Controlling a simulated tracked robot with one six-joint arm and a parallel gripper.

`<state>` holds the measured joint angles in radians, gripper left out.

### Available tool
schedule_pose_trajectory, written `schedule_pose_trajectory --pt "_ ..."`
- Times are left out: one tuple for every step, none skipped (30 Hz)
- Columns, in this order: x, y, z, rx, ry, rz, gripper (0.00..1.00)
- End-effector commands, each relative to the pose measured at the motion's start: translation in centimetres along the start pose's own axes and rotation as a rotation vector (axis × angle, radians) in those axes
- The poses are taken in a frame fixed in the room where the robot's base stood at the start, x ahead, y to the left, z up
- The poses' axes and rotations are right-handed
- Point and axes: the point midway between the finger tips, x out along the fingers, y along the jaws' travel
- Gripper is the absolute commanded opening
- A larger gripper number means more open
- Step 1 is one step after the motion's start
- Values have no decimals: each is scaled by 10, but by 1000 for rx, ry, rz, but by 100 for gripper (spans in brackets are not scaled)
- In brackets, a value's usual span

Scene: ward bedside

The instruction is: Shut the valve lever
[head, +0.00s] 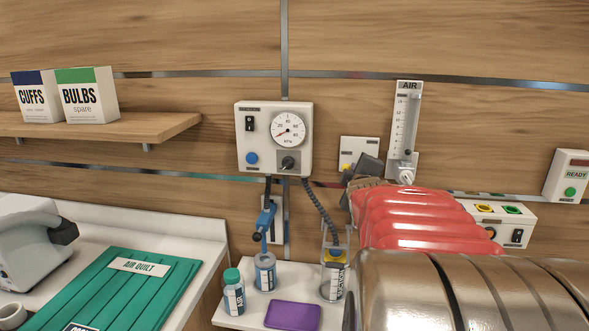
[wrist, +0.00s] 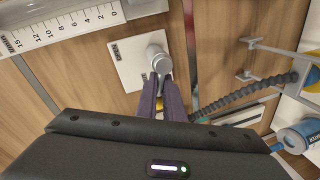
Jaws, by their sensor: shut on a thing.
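The valve is a white plate (wrist: 128,62) on the wood wall with a round grey hub (wrist: 157,52) standing out from it. In the wrist view, the purple fingers of my gripper (wrist: 161,82) reach up to the hub and are closed on the lever beside it. The fingers hide most of the lever, so its exact angle cannot be told. In the head view, the plate (head: 358,143) shows left of the air flowmeter (head: 405,120). My dark gripper (head: 366,168) covers its lower right part. A small yellow piece shows at the plate's lower left.
A gauge box (head: 274,139) with a corrugated hose (head: 323,205) is left of the plate. Below stand bottles (head: 233,292) and a purple pad (head: 293,316). A white box with yellow and green sockets (head: 503,222) is at the right. The flowmeter is close to my gripper.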

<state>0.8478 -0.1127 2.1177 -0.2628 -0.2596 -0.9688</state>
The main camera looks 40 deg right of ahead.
Motion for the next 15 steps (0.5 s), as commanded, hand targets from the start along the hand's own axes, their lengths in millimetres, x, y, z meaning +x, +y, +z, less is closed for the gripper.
schedule_pose_trajectory --pt "0 -4 -2 -21 -1 -6 0" --pt "0 -5 -2 -35 -4 -6 0" --pt "0 -6 -2 -54 -8 -7 0" --pt "0 -6 -2 -69 -10 -7 0" --pt "1 -7 -2 -83 -13 -7 0" --pt "1 -7 -2 -101 -17 -7 0" --pt "1 -8 -2 -116 -20 -7 0" --pt "1 -8 -2 -130 -23 -8 0" --pt "1 -9 -1 -148 -27 -8 0" --pt "1 -9 -1 -163 -30 -8 0" --pt "1 -10 -1 -177 -33 -8 0" --pt "1 -10 -1 -195 -36 -8 0" --pt "2 -11 -1 -209 -39 -8 0" --pt "2 -11 -1 -222 -41 -8 0" --pt "2 -12 -1 -238 -45 -8 0"
